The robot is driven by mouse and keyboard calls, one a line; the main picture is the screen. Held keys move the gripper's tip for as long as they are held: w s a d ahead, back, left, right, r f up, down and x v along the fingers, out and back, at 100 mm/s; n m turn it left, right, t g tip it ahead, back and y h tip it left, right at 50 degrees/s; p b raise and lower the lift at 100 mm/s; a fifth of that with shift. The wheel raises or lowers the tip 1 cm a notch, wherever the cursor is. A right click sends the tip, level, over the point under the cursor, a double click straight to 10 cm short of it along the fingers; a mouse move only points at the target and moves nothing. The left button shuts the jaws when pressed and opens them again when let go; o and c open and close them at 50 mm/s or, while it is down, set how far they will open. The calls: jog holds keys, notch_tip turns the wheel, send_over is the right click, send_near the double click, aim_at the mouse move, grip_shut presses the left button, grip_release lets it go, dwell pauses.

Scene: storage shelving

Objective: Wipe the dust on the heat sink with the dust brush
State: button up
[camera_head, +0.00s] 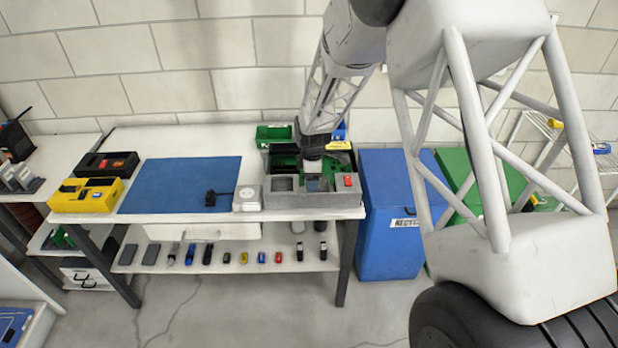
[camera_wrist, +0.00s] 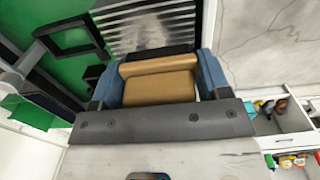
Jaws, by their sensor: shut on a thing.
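My gripper (camera_wrist: 158,78) is shut on the dust brush (camera_wrist: 160,87), with one blue finger on each side of its tan handle. A dark strip at the brush's far edge lies against or just above the heat sink (camera_wrist: 150,32), a silver finned block; I cannot tell if they touch. The fins look greyish and uneven, and part of the heat sink is hidden by the brush. In the head view my gripper (camera_head: 314,152) is low over the grey case (camera_head: 310,203) at the table's right end, and the brush is mostly hidden there.
The case has a green interior and a red item (camera_head: 348,180). A blue mat (camera_head: 180,183), a yellow tray (camera_head: 85,205) and a white box with a black plug (camera_head: 247,197) share the table. Several small items lie on the lower shelf (camera_head: 210,265). A blue bin (camera_head: 392,235) stands right.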

aim_at(324, 183)
jog(key=shift+d+f, duration=0.15)
jog(key=shift+d, duration=0.7)
jog(key=shift+d+r, duration=0.2)
jog(key=shift+d, duration=0.55)
jog(key=shift+d+f, duration=0.15)
jog(key=shift+d, duration=0.85)
notch_tip(324, 183, up, 9)
jog(key=shift+f, duration=0.2)
jog(key=shift+w+f, duration=0.3)
jog(key=shift+w, duration=0.2)
jog(key=shift+f, duration=0.1)
